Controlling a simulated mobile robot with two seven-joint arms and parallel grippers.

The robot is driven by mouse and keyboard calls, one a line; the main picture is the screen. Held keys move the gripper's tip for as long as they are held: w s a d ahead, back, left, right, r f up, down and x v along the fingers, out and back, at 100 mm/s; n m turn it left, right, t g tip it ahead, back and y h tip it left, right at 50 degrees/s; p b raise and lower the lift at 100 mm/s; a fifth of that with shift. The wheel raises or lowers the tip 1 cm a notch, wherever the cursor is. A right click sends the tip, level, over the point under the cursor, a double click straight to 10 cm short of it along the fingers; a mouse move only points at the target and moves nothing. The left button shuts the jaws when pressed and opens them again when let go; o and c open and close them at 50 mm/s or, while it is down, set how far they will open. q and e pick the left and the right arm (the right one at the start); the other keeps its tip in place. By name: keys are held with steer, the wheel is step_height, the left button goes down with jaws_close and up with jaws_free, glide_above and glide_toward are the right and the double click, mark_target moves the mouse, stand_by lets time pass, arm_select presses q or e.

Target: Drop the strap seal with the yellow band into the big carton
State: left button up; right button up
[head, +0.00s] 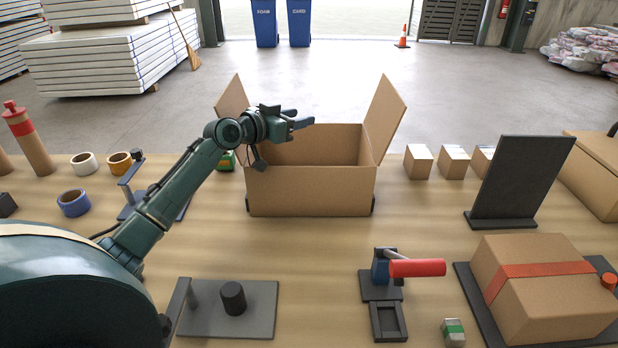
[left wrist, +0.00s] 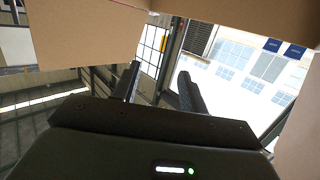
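The big carton (head: 310,190) stands open on the table, with a flap raised on each side. My left gripper (head: 300,116) is above the carton's opening, pointing right. Its fingers are apart; the left wrist view also shows the two fingers (left wrist: 157,88) apart with nothing between them. I see no seal with a clearly yellow band. A small grey seal with a green band (head: 453,332) lies at the front right. A small greenish block (head: 227,160) sits left of the carton, partly hidden by my arm. The carton's floor is hidden. My right gripper is out of view.
Tape rolls (head: 74,203) lie at the left. A black panel (head: 518,180) and small boxes (head: 418,162) stand right of the carton. A red-handled tool (head: 415,267) and a red-taped box (head: 545,290) are at the front right. Bare table lies in front of the carton.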

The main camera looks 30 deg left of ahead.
arm_select(q)
steer(key=shift+o, duration=0.5)
steer(key=shift+r, duration=0.1)
step_height(320, 180, up, 10)
steer(key=shift+f, duration=0.2)
stand_by(0.3)
